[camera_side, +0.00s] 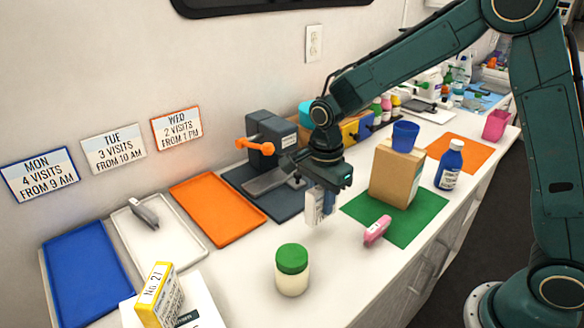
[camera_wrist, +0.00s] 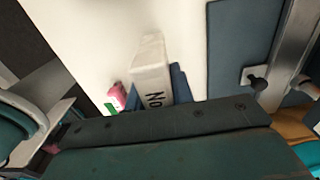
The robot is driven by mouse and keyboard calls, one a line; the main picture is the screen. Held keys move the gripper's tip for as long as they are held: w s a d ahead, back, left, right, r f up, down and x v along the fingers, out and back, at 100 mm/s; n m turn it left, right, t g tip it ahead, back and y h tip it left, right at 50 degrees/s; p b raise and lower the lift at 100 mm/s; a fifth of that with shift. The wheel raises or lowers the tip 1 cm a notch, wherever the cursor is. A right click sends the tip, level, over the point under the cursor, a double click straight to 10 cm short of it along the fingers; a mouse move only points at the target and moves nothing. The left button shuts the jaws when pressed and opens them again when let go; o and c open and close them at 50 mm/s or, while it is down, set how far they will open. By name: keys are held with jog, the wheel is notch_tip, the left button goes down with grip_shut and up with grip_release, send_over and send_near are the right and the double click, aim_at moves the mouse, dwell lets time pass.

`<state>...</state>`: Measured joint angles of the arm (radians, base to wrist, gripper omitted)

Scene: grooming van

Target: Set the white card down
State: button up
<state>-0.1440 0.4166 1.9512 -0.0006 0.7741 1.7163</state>
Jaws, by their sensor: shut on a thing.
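My gripper (camera_side: 322,192) is shut on the white card (camera_side: 313,207) and points down. It holds the card above the bare counter, between the grey machine and the green mat. In the wrist view the white card (camera_wrist: 150,68) shows as a thick block with part of dark lettering, "No", on one face. Its upper part is hidden by my gripper. The card looks clear of the counter in the side view, but the exact gap is hard to tell.
A cardboard box (camera_side: 396,178) stands on the green mat (camera_side: 425,215). Blue (camera_side: 85,275), white (camera_side: 165,245) and orange (camera_side: 217,210) trays lie left. A yellow card (camera_side: 160,293) stands in front.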

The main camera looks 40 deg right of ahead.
aim_at(321, 215)
jog(key=shift+f, duration=2.15)
jog(key=shift+f, duration=0.15)
jog(key=o, duration=1)
notch_tip(321, 215, up, 11)
jog(key=shift+r, duration=0.65)
jog(key=shift+r, duration=0.1)
